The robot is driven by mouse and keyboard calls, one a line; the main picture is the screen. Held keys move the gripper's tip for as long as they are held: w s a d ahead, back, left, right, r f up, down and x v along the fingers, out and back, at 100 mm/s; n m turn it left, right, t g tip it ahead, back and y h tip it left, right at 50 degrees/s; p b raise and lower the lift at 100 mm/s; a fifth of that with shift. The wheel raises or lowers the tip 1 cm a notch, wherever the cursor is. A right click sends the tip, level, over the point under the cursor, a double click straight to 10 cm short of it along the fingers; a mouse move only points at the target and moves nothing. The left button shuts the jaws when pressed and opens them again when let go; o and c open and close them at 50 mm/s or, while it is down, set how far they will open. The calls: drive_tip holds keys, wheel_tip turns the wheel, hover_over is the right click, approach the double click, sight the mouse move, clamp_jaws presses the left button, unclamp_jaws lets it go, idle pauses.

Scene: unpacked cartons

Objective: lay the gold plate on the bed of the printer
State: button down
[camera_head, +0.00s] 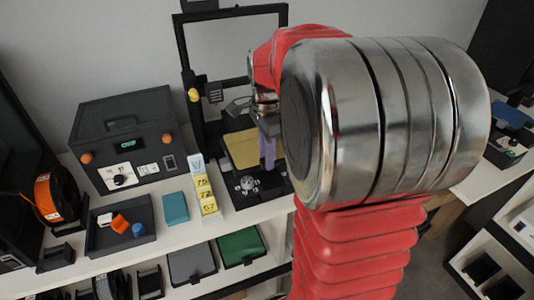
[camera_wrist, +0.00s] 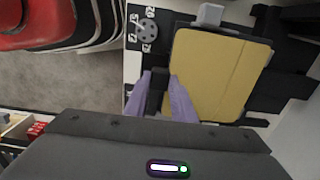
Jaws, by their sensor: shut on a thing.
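The gold plate (camera_head: 243,148) shows over the bed area of the black-framed printer (camera_head: 183,48). In the wrist view the plate (camera_wrist: 222,75) looks flat and covers most of what is beneath it. My gripper (camera_head: 267,150) is at the plate's right edge in the head view. In the wrist view its two purple fingers (camera_wrist: 160,97) are beside the plate's edge, with a dark part between them. My gripper is shut on the plate, though the contact itself is hard to see. I cannot tell whether the plate touches the bed.
A dark box with orange knobs (camera_head: 125,135) stands left of the printer. A tray (camera_head: 122,228), a teal block (camera_head: 175,208) and yellow number tags (camera_head: 205,195) are on the white bench. An orange spool (camera_head: 55,195) is at far left. My arm hides much of the right side.

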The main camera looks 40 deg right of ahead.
drive_tip(key=shift+f, duration=0.55)
drive_tip(key=c, duration=1.4)
unclamp_jaws()
drive_tip(key=shift+r, duration=1.55)
wheel_tip(320, 180, up, 14)
drive_tip(key=shift+s+f, duration=0.15)
